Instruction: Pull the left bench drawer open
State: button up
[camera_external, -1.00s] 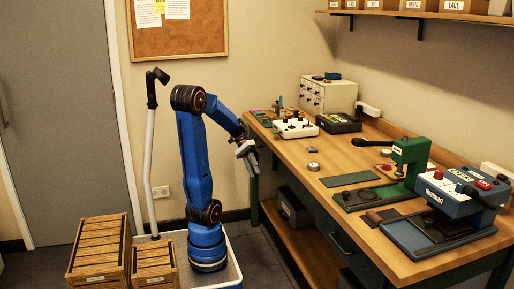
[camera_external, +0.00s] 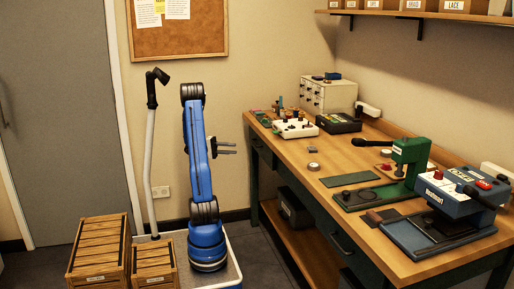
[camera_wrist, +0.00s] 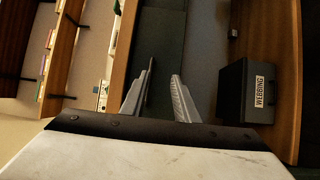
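The workbench (camera_external: 300,160) has a wooden top and a dark green front. Its left drawer front (camera_external: 265,152) is at the far left end, looks flush with the bench, and its handle is too dark to make out clearly. My gripper (camera_external: 235,148) is open and empty, level, pointing right toward that end, with a small gap to the bench. In the wrist view, which is turned sideways, my two fingers (camera_wrist: 163,72) are apart with the dark green bench front (camera_wrist: 162,35) beyond them. No handle is clearly visible between them.
A right drawer handle (camera_external: 341,242) shows nearer the camera. A dark box labelled WEBBING (camera_wrist: 247,92) sits on the lower shelf (camera_wrist: 285,60). Wooden crates (camera_external: 98,250) stand left of my base. A green press (camera_external: 408,160) and a blue machine (camera_external: 445,195) stand on the bench.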

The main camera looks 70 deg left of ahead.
jog(key=s+a+n+t+y, duration=0.1)
jog(key=s+a+t+y, duration=0.1)
jog(key=s+a, duration=0.25)
jog(key=x, duration=1.7)
jog(key=shift+w+a, duration=0.2)
jog(key=shift+w, duration=0.1)
grip_shut()
